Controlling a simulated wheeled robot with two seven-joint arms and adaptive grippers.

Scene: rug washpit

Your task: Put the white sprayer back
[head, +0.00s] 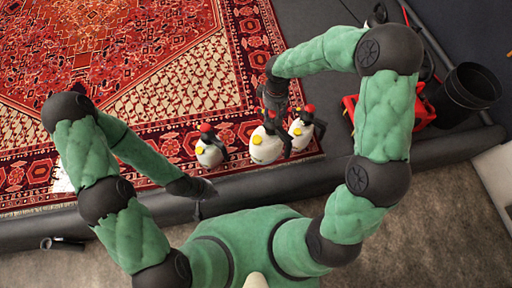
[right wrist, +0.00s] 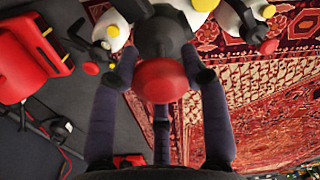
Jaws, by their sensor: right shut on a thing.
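Three white sprayers with black heads, red caps and yellow labels are at the rug's near edge in the head view. My right gripper (head: 270,108) comes down onto the middle sprayer (head: 264,147). In the right wrist view my right gripper (right wrist: 160,85) is shut around its black head, with the red cap (right wrist: 160,82) between the fingers. Whether it is lifted is hard to tell. Another sprayer (head: 210,153) stands to its left and one (head: 300,132) close to its right. My left gripper (head: 202,205) is empty, low over the dark edge; its jaw opening is unclear.
A patterned red rug (head: 130,70) fills the upper left. A red machine (head: 425,105) and a black bucket (head: 466,95) stand at the right. A dark raised edge (head: 330,180) runs along the front of the rug. Dark floor right of the rug is partly clear.

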